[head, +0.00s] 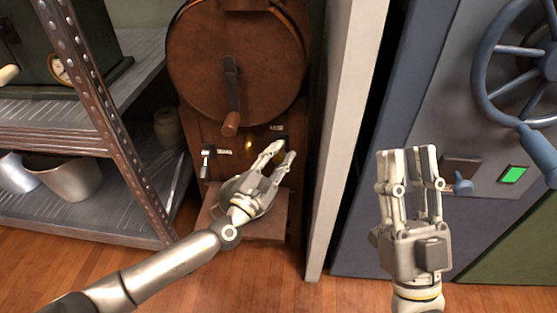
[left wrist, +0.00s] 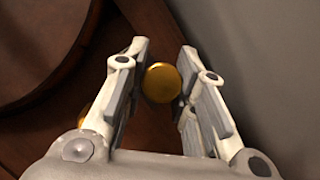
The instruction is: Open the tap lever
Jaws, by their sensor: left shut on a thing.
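The brown wooden drum machine (head: 230,60) stands at the centre of the head view. On its lower front, a small dark and silver lever (head: 205,163) hangs at the left, beside a pale label. A gold fitting (head: 249,143) sits near the middle. My left gripper (head: 281,149) reaches the right side of this front. In the left wrist view its fingers are closed around a round gold knob (left wrist: 161,82); I cannot tell whether this is the tap lever's end. My right gripper (head: 411,155) is empty, its fingers apart, in front of the blue-grey door.
A metal shelf (head: 95,145) with buckets (head: 65,178) stands at the left. A pale wall edge (head: 345,130) rises close to the right of the machine. A blue-grey door with a wheel (head: 520,50) fills the right.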

